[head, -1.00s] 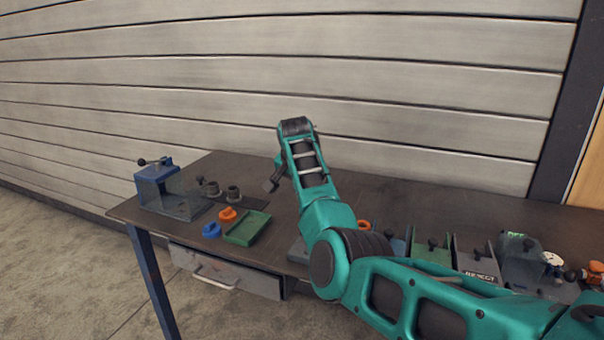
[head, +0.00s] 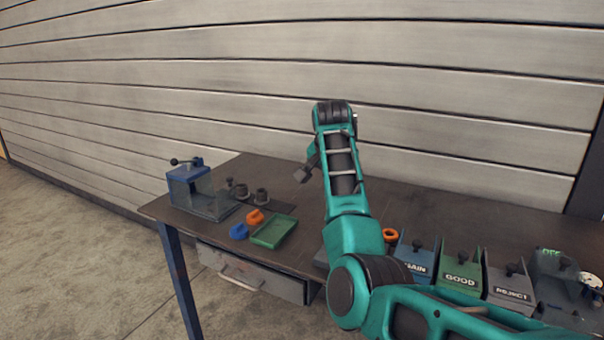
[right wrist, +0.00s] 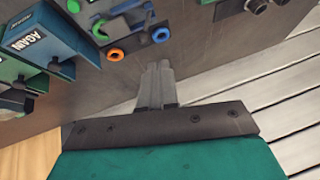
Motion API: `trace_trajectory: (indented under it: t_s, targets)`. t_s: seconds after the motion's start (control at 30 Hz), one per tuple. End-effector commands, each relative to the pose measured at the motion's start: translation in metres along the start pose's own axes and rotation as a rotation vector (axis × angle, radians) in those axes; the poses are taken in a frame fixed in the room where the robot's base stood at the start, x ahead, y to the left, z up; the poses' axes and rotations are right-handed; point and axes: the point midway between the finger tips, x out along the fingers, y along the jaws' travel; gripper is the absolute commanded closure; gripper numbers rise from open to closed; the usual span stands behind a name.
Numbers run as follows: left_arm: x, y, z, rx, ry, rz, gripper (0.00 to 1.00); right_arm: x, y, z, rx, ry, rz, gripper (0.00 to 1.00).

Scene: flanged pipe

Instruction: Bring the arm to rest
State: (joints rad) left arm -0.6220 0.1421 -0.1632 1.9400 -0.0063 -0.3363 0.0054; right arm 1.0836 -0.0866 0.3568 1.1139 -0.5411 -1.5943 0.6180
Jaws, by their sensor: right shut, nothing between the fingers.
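My right arm rises from the lower right of the head view, its bent wrist standing above the table. Its gripper (head: 304,174) hangs over the back part of the table, left of the forearm. In the right wrist view the fingers (right wrist: 158,85) are together with nothing between them, and bare table shows beyond their tips. My left arm and gripper are not in view.
The table (head: 285,180) holds a blue fixture (head: 186,176), a green tray (head: 273,231), and orange (head: 255,217) and blue (head: 239,231) parts. Bins marked AGAIN (head: 417,262), GOOD (head: 460,268) and REJECT (head: 510,285) stand at right. A drawer (head: 250,273) hangs below. The wall is behind.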

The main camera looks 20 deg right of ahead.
Motion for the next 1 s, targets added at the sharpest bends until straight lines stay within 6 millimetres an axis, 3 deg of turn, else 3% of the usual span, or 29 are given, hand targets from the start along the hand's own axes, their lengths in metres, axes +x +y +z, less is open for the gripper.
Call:
trace_trajectory:
  t_s: [0.2, 0.37, 0.5, 0.7, 0.87, 1.0]
  targets:
    - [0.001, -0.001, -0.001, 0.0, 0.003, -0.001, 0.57, 0.006, 0.006, 0.004, -0.008, 0.001, 0.006, 1.0]
    - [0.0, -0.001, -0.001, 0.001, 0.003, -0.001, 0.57, 0.035, 0.038, 0.028, -0.068, 0.006, 0.035, 1.0]
    - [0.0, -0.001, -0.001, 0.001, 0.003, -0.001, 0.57, 0.063, 0.08, 0.067, -0.177, 0.013, 0.059, 1.0]
    - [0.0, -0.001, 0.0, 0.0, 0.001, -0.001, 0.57, 0.083, 0.138, 0.131, -0.369, 0.005, 0.066, 1.0]
    - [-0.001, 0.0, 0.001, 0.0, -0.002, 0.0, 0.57, 0.083, 0.18, 0.19, -0.543, -0.024, 0.045, 1.0]
    - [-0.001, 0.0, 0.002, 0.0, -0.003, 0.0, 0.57, 0.07, 0.215, 0.244, -0.7, -0.069, 0.006, 1.0]
